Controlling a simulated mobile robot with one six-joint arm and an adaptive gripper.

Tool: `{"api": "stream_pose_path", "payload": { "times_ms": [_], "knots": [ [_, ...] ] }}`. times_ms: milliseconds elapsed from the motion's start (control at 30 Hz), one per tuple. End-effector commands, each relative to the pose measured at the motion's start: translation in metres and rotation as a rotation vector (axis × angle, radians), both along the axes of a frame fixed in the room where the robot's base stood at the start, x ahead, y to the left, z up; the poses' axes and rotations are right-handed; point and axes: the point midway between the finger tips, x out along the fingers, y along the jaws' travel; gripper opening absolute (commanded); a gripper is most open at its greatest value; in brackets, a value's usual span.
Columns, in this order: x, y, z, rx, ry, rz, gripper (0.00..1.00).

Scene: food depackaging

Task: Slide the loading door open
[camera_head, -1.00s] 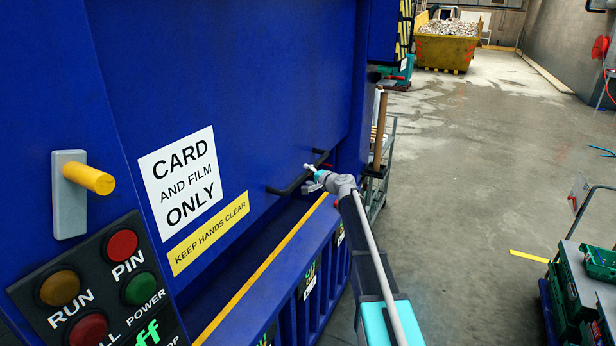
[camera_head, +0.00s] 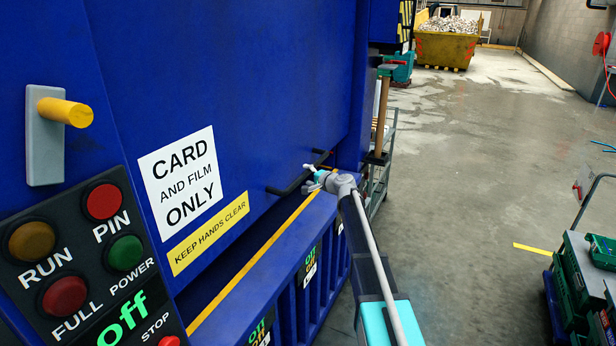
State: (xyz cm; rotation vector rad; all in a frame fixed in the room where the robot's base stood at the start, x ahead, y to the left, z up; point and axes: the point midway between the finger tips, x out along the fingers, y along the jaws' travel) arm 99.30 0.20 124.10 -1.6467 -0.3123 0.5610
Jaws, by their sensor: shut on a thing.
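The loading door (camera_head: 270,80) is a large blue panel with a white "CARD AND FILM ONLY" label (camera_head: 182,178) and a yellow "KEEP HANDS CLEAR" strip (camera_head: 208,232). A black bar handle (camera_head: 288,188) sits low on it towards the right. My gripper (camera_head: 312,176) is at the right part of this handle and is shut on it. The fingertips are small in view and partly hide the bar. My arm reaches up to it from the bottom of the picture.
A control panel (camera_head: 92,262) with several round buttons and a green "off" display is at lower left. A grey plate with a yellow peg (camera_head: 66,112) is above it. Green crates (camera_head: 578,282) stand at right. Open floor (camera_head: 470,170) lies between; a yellow skip (camera_head: 446,48) is far back.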

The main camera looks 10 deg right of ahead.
Motion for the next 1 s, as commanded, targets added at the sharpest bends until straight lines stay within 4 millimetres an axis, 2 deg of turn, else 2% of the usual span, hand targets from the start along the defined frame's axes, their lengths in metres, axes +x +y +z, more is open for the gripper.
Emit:
{"api": "stream_pose_path", "payload": {
  "times_ms": [33,1000],
  "knots": [
    [-0.002,0.0,-0.01,-0.004,0.001,0.001,0.65],
    [-0.002,0.0,-0.091,-0.004,0.001,0.001,0.65]
  ]
}}
